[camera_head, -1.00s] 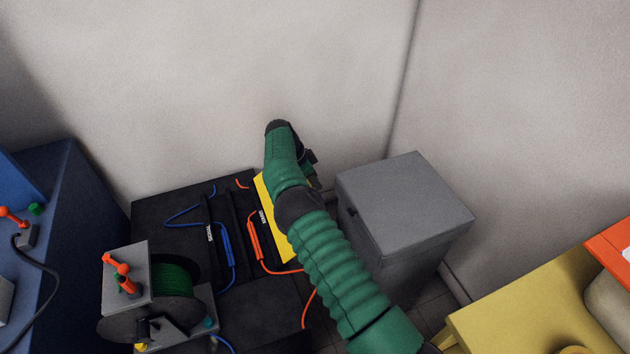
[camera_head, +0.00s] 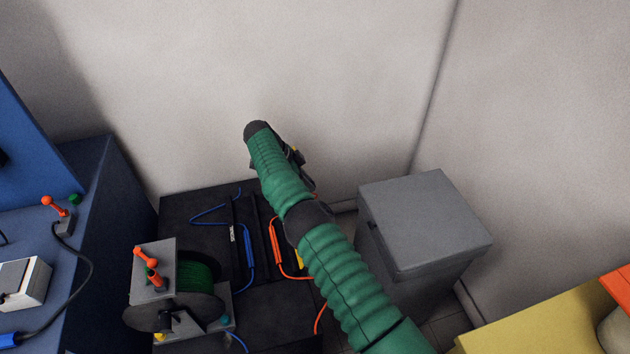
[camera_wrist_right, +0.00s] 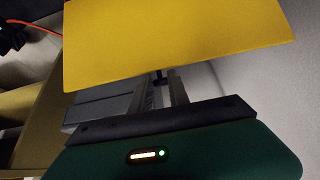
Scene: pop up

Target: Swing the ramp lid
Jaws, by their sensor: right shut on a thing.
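The ramp lid, a flat yellow panel (camera_wrist_right: 180,40), fills the upper part of the right wrist view. In the head view only a small yellow piece (camera_head: 297,151) shows beside my right gripper; my green arm hides the rest. My right gripper (camera_wrist_right: 161,80) is shut at the lid's near edge, where a small dark piece sits between its two fingers. In the head view this gripper is mostly hidden behind my wrist, above the back right of the black base (camera_head: 180,207). My left gripper is not in view.
A cable reel (camera_head: 195,275) stands at the base's front, with blue and orange cables (camera_head: 275,245) behind it. A grey box (camera_head: 425,215) stands right of my arm. A blue console (camera_head: 95,200) is at left and a yellow surface (camera_head: 540,325) at lower right. A wall closes the back.

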